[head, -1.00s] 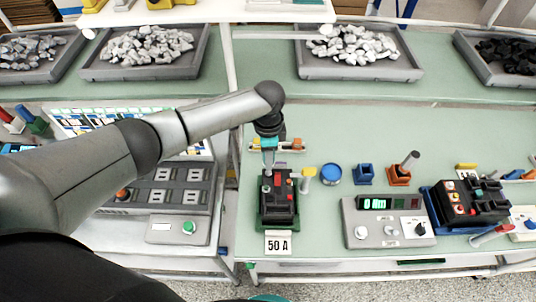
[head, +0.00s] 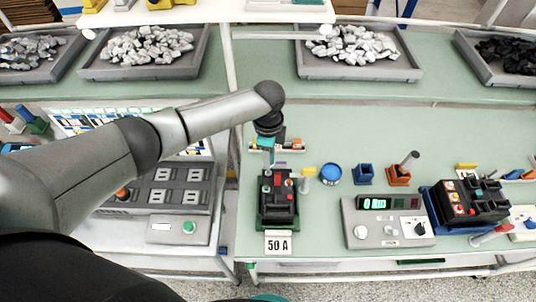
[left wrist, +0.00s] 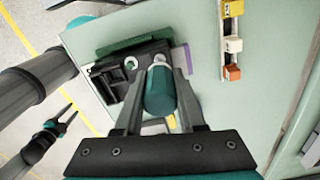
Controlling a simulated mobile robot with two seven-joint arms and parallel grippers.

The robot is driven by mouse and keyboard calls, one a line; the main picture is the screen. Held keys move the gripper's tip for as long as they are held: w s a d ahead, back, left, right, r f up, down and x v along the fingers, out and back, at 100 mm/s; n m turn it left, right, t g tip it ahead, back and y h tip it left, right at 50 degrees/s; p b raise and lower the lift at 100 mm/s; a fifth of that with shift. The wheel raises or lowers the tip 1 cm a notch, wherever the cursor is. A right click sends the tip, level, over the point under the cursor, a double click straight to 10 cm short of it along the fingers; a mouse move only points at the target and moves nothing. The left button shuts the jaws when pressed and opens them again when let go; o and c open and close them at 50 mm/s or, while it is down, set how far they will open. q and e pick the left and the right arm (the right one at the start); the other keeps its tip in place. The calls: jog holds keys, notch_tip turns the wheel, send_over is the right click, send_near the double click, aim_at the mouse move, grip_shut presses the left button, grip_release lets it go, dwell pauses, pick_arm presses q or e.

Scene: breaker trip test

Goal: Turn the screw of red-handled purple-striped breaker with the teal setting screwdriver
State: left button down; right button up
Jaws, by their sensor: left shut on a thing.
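My left gripper (head: 266,142) is shut on the teal setting screwdriver (left wrist: 160,92), whose teal handle sits between the fingers in the left wrist view. In the head view it hangs over the far left part of the dark breaker (head: 278,212), which has red parts on top and a "50 A" card at its front. Whether the tip touches a screw is too small to tell. In the left wrist view the breaker (left wrist: 105,82) lies behind the handle, with a purple strip along one side. My right gripper (left wrist: 62,121) appears open and empty at the left of that view.
Right of the breaker stand a yellow-topped post (head: 308,173), a blue round dish (head: 331,173), a blue holder (head: 363,174) and an orange holder (head: 398,175). A grey tester (head: 385,232) with a lit display and another breaker (head: 470,203) are further right.

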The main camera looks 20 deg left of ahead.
pick_arm(q)
jog(key=shift+m, duration=0.5)
jog(key=shift+m, duration=1)
jog(key=shift+m, duration=1)
jog(key=shift+m, duration=1)
